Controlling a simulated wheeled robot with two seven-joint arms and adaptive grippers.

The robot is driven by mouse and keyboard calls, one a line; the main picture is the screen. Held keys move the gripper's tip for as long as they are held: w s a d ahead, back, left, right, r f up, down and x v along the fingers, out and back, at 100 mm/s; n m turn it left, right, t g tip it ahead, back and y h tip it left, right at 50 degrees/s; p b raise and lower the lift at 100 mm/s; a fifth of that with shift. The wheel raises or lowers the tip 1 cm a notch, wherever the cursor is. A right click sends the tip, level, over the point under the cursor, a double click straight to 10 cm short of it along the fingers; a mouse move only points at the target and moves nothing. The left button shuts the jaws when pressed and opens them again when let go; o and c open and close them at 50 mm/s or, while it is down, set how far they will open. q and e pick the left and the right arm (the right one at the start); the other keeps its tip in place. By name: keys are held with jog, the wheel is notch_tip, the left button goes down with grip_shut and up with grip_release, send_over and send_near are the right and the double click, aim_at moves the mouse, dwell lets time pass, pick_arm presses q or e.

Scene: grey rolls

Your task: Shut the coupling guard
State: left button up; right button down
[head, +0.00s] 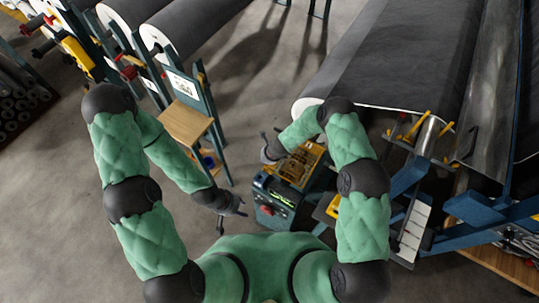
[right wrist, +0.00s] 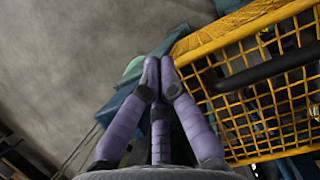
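The coupling guard (head: 301,163) is a yellow mesh cover on top of the dark drive unit (head: 272,205), right of centre in the head view. In the right wrist view its mesh (right wrist: 262,105) fills the right side, with a black bar across it. I cannot tell how far it is tilted open. My right gripper (head: 266,147) is at the guard's left side; in the right wrist view its purple fingers (right wrist: 155,75) have their tips together, with nothing seen between them, beside the yellow frame edge. My left gripper (head: 234,212) is empty with fingers spread, left of the drive unit.
A large grey roll (head: 400,60) lies behind and right of the unit on a blue frame. A small wooden shelf (head: 187,122) is left of the unit. The floor (head: 60,215) at left is clear.

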jog(key=v, duration=0.9)
jog(key=shift+r, duration=0.25)
jog(key=shift+s, duration=0.2)
